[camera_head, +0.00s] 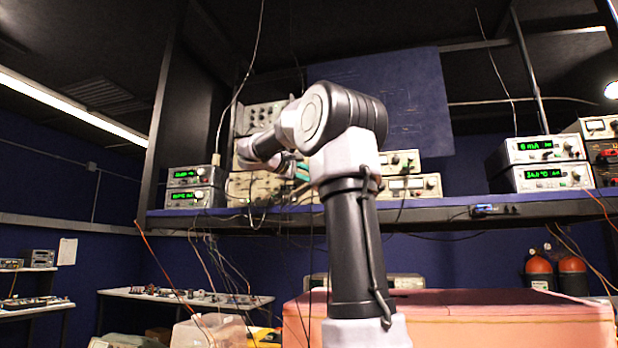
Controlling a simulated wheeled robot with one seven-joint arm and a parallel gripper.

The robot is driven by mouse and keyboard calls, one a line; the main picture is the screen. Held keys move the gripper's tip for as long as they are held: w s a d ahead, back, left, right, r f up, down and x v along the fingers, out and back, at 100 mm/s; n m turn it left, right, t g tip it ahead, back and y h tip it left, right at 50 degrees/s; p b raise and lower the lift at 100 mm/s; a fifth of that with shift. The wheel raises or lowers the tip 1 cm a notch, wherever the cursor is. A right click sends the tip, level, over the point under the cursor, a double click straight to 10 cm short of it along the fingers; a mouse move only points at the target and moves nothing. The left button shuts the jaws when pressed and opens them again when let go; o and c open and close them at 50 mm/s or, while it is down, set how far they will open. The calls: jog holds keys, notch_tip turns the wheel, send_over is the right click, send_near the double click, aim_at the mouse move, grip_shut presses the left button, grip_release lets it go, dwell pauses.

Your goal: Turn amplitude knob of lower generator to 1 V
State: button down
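Pairs of stacked bench instruments stand on the raised shelf. At left, an upper unit (196,177) and a lower unit (195,197) have green displays and small knobs at their right ends. In the middle, partly behind my arm, are an upper pale unit (400,162) and a lower pale unit (411,187) with knobs. I cannot tell which lower unit is the named generator, and no amplitude knob or its setting can be read. My arm reaches up and bends left; its wrist end, my gripper (262,150), is in front of the shelf's rack instruments. Its fingers cannot be made out.
Two green-display meters (545,163) stand at the shelf's right. Cables hang over the shelf edge (440,214). A pink box (500,318) is below right, with orange cylinders (556,272) beyond. A low bench (185,297) stands lower left.

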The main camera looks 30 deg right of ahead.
jog(key=shift+m+y, duration=0.4)
jog(key=shift+m, duration=0.4)
jog(key=c, duration=0.7)
grip_release()
jog(key=shift+r, duration=0.1)
jog(key=v, duration=1)
jog(key=shift+s+a, duration=0.15)
jog(key=shift+a, duration=0.25)
